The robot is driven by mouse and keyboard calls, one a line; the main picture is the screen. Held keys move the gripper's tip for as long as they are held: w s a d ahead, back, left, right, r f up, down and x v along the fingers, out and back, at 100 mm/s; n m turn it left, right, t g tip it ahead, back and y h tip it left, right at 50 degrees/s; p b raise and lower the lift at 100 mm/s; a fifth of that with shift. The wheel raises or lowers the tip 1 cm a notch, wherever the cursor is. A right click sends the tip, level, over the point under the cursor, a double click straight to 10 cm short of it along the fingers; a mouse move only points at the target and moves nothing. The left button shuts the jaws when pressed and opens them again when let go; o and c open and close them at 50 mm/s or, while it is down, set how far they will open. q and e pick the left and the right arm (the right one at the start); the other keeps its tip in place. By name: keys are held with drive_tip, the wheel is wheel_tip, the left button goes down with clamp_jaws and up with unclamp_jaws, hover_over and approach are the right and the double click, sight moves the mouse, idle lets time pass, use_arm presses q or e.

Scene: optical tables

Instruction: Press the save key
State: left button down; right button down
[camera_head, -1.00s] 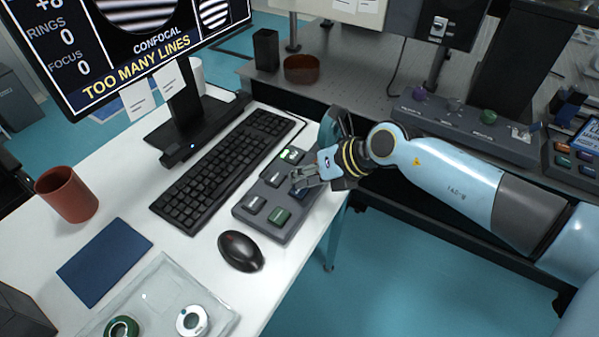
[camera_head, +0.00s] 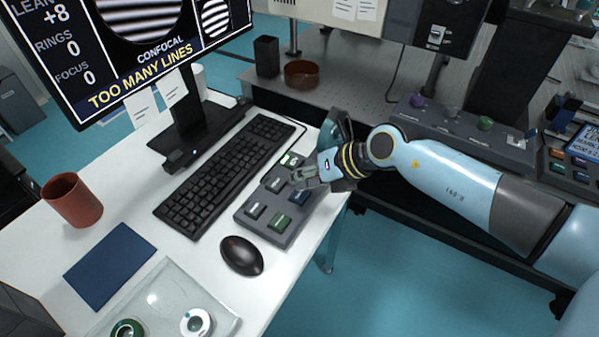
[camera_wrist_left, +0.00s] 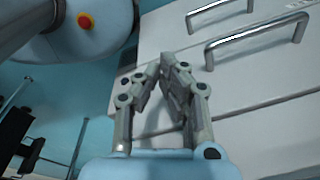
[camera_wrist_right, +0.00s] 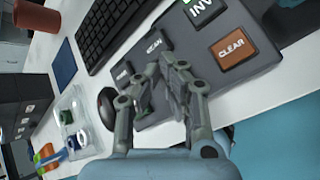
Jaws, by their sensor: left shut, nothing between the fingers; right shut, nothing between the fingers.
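A dark keypad (camera_head: 243,219) with several large keys lies on the white desk, right of the keyboard. The head view shows a green key (camera_head: 279,223), a blue key (camera_head: 299,197), dark keys and a lit green one. In the right wrist view a CLEAR key (camera_wrist_right: 231,46) is orange-brown and a lit key reads INV (camera_wrist_right: 202,8). I cannot read a save label. My right gripper (camera_head: 294,180) is shut and empty over the keypad's far right part; its fingers hide part of the keypad. My left gripper (camera_wrist_left: 166,64) is shut and empty near white drawer fronts.
The keyboard (camera_head: 222,172) and mouse (camera_head: 241,256) lie beside the keypad. The monitor (camera_head: 150,50) reads TOO MANY LINES. A red-brown cup (camera_head: 72,199), blue mat (camera_head: 109,265) and clear tray (camera_head: 160,290) are farther left. The desk's right edge is close to the keypad.

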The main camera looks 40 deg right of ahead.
sight(301, 192)
wheel_tip(301, 192, up, 5)
drive_tip(key=p, duration=0.5)
drive_tip(key=shift+p, duration=0.35)
idle(0.6)
